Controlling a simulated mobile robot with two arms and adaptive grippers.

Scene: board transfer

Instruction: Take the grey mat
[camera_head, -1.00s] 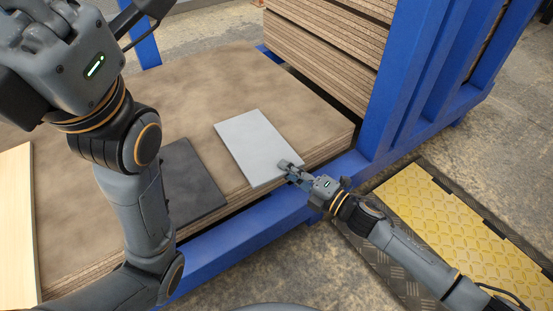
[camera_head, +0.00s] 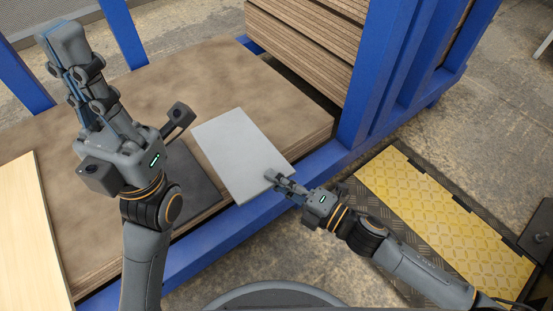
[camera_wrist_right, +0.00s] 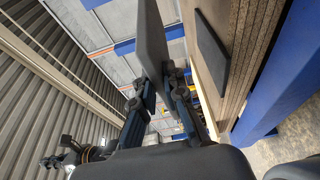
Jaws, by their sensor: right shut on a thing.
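The light grey mat (camera_head: 238,150) is a thin flat rectangle over the near right part of the brown board stack. My right gripper (camera_head: 273,178) is shut on its near right edge. In the right wrist view the mat (camera_wrist_right: 152,38) sits between the two fingers (camera_wrist_right: 152,85), with a gap between it and the stack. A dark grey mat (camera_head: 190,180) lies on the stack to the left, partly hidden by my left arm; it also shows in the right wrist view (camera_wrist_right: 211,55). My left gripper (camera_head: 65,45) is raised, with nothing seen in it; its finger opening is unclear.
The brown board stack (camera_head: 170,90) lies in a blue frame (camera_head: 240,222). A pale wooden board (camera_head: 30,230) lies at the far left. Higher boards (camera_head: 310,45) stand behind a blue post (camera_head: 385,70). A yellow floor plate (camera_head: 440,215) is at the right.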

